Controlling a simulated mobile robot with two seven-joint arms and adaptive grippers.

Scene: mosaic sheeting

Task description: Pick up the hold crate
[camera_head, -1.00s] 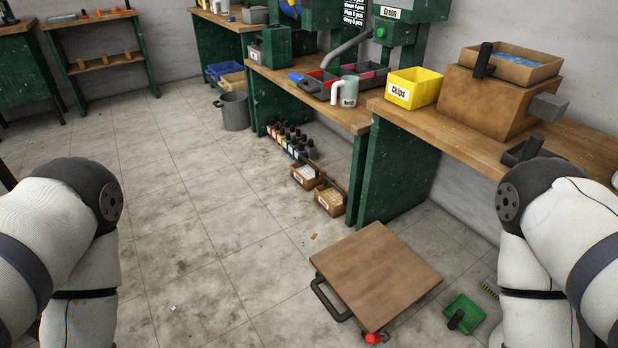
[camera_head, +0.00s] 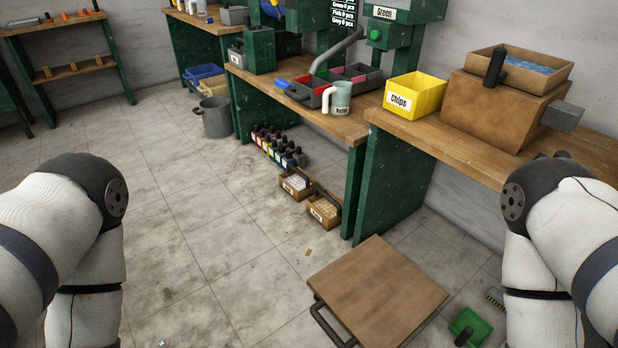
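No crate's label reads clearly as "hold" from here. Two small wooden crates with white labels sit on the floor at the foot of the bench: one farther crate (camera_head: 295,187) and one nearer crate (camera_head: 323,211). Both have pale contents and a dark handle; their label text is too small to read. My left and right arms show at the picture's sides, but neither gripper is in view.
A low wooden-topped platform (camera_head: 378,293) with a black handle stands on the floor in front. A green dustpan (camera_head: 469,327) lies right of it. Dark bottles (camera_head: 277,146) stand behind the crates. A yellow Chips bin (camera_head: 415,95) is on the bench. The left floor is clear.

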